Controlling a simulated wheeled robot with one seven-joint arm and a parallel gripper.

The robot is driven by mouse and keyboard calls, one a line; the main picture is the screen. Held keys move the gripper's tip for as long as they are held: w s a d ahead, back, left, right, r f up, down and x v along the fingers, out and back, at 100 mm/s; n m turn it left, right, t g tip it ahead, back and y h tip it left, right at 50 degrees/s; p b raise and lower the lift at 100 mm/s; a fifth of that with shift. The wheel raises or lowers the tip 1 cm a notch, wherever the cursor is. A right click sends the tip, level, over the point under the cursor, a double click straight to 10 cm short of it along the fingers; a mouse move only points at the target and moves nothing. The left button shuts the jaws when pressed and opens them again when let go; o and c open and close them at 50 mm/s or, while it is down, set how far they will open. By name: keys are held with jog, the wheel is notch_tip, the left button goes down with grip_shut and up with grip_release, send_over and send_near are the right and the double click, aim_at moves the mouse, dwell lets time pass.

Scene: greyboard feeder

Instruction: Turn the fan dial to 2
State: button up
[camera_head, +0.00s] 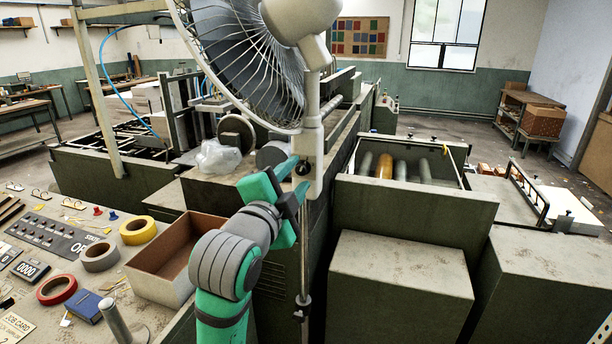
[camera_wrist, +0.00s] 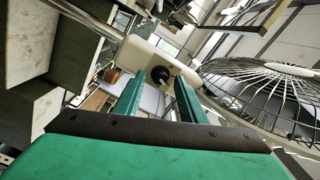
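The white fan (camera_head: 250,60) stands on a pole, with a pale control box (camera_head: 313,160) below its head. The fan dial (camera_head: 303,168) is a small dark knob on that box. In the wrist view the dial (camera_wrist: 163,74) is black with a light pointer, and its setting numbers are not readable. My gripper (camera_head: 293,177) is beside the box at the dial's height. In the wrist view my gripper (camera_wrist: 159,77) is open, its two green fingers apart with the dial showing between their tips. I cannot tell whether they touch it.
The fan's wire cage (camera_wrist: 255,90) is close on the right in the wrist view. The thin pole (camera_head: 306,250) runs down below the box. An open brown box (camera_head: 165,275) and a control desk (camera_head: 90,230) with tape rolls are at left. Green machine housings (camera_head: 400,280) stand at right.

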jog(key=v, duration=0.9)
jog(key=shift+d, duration=0.15)
jog(key=s+d+f+n+y, duration=0.1)
jog(key=s+f+n+y, duration=0.2)
jog(key=f+n, duration=0.85)
jog(key=s+d+f+n+y, duration=0.1)
jog(key=s+f+n+y, duration=0.15)
jog(key=f, duration=1.85)
jog(key=s+d+f+n, duration=0.1)
jog(key=s+f+n, duration=0.1)
jog(key=s+f, duration=0.6)
jog(key=s+d+f+g, duration=0.1)
jog(key=s+f, duration=0.2)
jog(key=s, duration=0.9)
jog(key=s+d+f+n, duration=0.1)
jog(key=s+f, duration=0.2)
jog(key=s, duration=0.9)
jog(key=shift+s+g, duration=0.15)
jog(key=shift+g, duration=0.25)
